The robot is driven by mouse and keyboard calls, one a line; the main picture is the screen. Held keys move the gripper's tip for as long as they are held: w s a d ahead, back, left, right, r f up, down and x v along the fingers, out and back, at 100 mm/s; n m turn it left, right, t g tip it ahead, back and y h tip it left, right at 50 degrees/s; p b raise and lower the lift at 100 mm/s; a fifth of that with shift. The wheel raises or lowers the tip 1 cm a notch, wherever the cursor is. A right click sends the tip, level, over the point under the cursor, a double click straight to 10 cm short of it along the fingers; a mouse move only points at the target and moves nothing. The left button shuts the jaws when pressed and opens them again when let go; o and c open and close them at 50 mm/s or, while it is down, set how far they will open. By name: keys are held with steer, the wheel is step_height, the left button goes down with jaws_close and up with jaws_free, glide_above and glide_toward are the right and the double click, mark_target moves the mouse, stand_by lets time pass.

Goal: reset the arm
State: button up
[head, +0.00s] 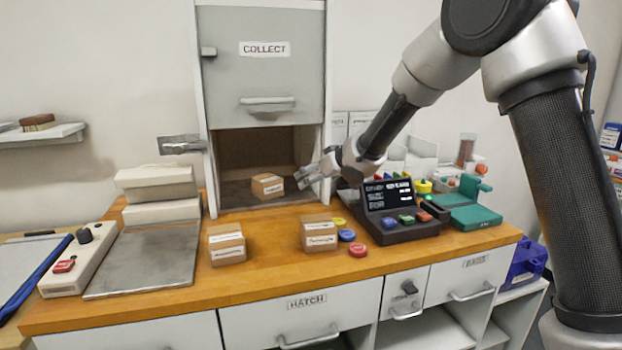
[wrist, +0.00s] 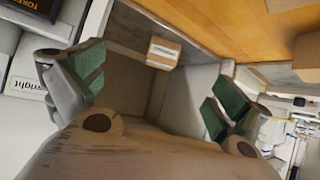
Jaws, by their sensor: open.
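My gripper (head: 308,178) is at the right side of the opening of the cabinet marked COLLECT (head: 264,62). It is open, and nothing shows between its fingers. In the wrist view, my gripper (wrist: 150,92) has its two green-padded fingers spread apart. A small labelled cardboard box (head: 267,186) sits on the floor of the opening, to the left of the gripper and apart from it. The box (wrist: 164,52) also shows beyond the fingers in the wrist view. My arm reaches in from the right and bends down to the opening.
Two more cardboard boxes (head: 227,244) (head: 319,233) stand on the wooden counter (head: 275,265). Coloured discs (head: 358,250) lie beside the right one. A black button console (head: 402,212) stands close below my wrist. A metal plate (head: 146,262) lies at the left.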

steer(key=s+d+r+m+t+h, duration=0.1)
steer(key=s+d+r+h, duration=0.15)
steer(key=d, duration=0.45)
steer(key=s+d+r+m+h, duration=0.15)
steer(key=d+r, duration=0.25)
steer(key=d, duration=0.4)
steer(key=s+d+r+m+g+h, duration=0.1)
steer(key=s+d+r+m+h, duration=0.25)
steer(key=s+d, duration=0.95)
steer(key=s+d+f+g, duration=0.1)
steer(key=s+d, duration=0.1)
steer(key=s, duration=0.7)
steer(key=s+d+f+m+g, duration=0.1)
steer(key=s+d+g, duration=0.1)
steer(key=s, duration=0.7)
steer(key=s+d+f+g, duration=0.1)
steer(key=s+d+f, duration=0.1)
steer(key=s, duration=0.7)
steer(key=shift+s+d+m+y, duration=0.2)
steer(key=shift+d+m+y, duration=0.1)
steer(key=shift+m+y, duration=0.1)
